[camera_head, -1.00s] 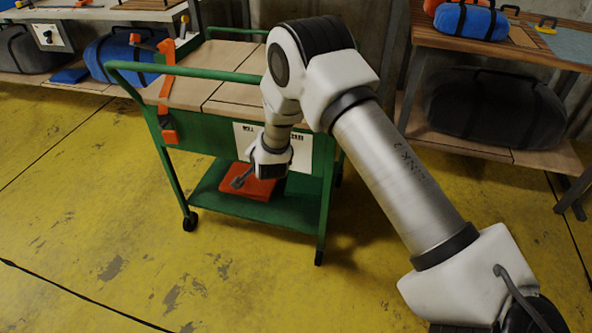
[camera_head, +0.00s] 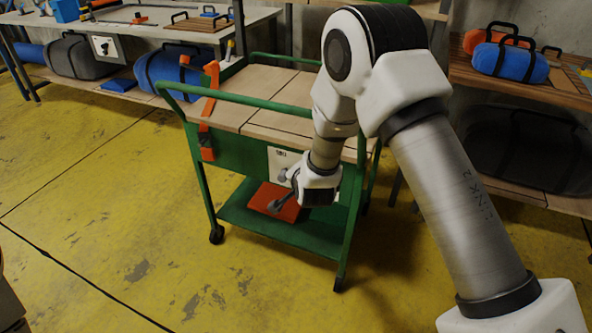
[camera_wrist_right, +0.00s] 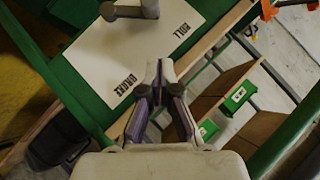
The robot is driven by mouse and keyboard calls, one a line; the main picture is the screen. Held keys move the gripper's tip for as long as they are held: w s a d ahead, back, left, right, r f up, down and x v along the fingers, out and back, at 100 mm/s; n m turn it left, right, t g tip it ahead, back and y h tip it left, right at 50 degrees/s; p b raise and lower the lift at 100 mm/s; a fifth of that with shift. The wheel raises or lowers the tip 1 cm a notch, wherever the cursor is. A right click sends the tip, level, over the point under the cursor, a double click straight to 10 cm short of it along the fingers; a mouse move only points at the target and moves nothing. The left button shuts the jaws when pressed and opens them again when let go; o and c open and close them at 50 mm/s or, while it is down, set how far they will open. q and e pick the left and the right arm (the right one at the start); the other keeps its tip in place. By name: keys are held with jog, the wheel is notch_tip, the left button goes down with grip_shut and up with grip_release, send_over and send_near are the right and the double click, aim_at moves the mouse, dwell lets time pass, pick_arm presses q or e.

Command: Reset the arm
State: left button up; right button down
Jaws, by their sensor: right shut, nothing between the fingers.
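My right arm (camera_head: 440,180) comes in from the lower right in the head view, bends at a high elbow and hangs down in front of the green cart. Its gripper (camera_head: 277,191) is low beside the cart's front panel, above the lower shelf. In the wrist view the gripper's fingers (camera_wrist_right: 160,68) meet at the tips, with nothing between them. A white printed sign (camera_wrist_right: 135,45) on the cart lies close ahead of the fingers. My left gripper is not in view.
The green cart (camera_head: 225,153) has a wooden top, an orange strap tool (camera_head: 208,110) at its side and a red flat item (camera_head: 274,201) on its lower shelf. A bench (camera_head: 150,28) stands back left, a shelf with bags (camera_head: 510,62) at right. Yellow floor at left is clear.

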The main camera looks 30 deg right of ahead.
jog(key=s+a+f+n+g+y, duration=0.1)
jog(key=s+f+n+g, duration=0.15)
jog(key=s+f, duration=0.7)
jog(key=s+a+f+n+g, duration=0.15)
jog(key=s+f+g, duration=0.35)
jog(key=s, duration=0.7)
jog(key=s+a+f+n+g+y, duration=0.1)
jog(key=s+f+n+g, duration=0.1)
jog(key=s+f, duration=0.75)
jog(key=s+a+r+n+g+y, duration=0.1)
jog(key=s+r+n+g, duration=0.1)
jog(key=s+n, duration=0.6)
notch_tip(320, 180, up, 16)
jog(key=p, duration=1.6)
jog(key=shift+s+a+f+m, duration=0.15)
jog(key=shift+a+m, duration=0.05)
jog(key=shift+m, duration=0.2)
